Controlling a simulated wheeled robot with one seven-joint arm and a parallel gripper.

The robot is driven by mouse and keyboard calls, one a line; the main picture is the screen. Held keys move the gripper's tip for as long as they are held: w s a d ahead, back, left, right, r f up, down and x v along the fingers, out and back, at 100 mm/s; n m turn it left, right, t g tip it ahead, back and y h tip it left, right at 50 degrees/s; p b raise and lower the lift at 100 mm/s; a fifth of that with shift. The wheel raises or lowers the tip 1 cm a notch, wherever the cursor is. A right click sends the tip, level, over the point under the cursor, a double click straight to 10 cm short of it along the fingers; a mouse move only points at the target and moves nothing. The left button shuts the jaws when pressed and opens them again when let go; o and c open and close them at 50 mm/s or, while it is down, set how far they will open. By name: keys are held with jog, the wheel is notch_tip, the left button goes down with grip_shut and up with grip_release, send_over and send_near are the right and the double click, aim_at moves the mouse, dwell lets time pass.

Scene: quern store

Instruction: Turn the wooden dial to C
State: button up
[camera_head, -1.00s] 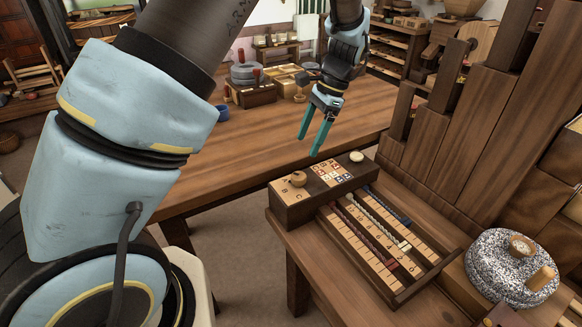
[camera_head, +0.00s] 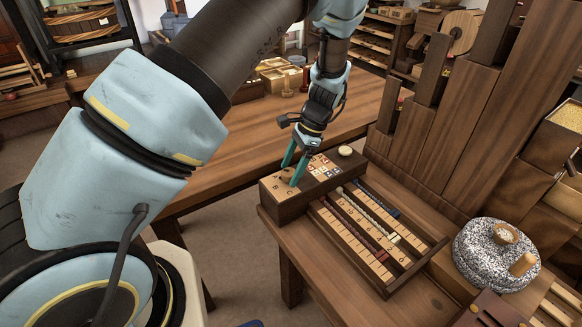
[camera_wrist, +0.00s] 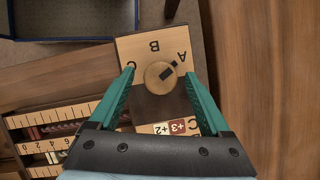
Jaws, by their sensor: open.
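The wooden dial (camera_wrist: 158,77) is a round light-wood knob on a light plate (camera_wrist: 137,45) lettered A, B and C. In the wrist view its dark pointer mark points up and right, toward the A. In the head view the dial (camera_head: 286,173) is at the left end of the dark wooden box (camera_head: 287,207), partly hidden by a finger. My gripper (camera_wrist: 158,75) is open, its teal fingers on either side of the dial. No clear contact shows. In the head view my gripper (camera_head: 294,169) points down over the dial.
A pale round knob (camera_head: 345,151) and coloured number tiles (camera_head: 322,167) sit on the same box. A bead tray (camera_head: 387,285) lies in front of it. A speckled quern stone (camera_head: 490,265) stands at right. Tall wooden boards (camera_head: 465,115) rise behind.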

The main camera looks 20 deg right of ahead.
grip_shut()
dwell(0.8)
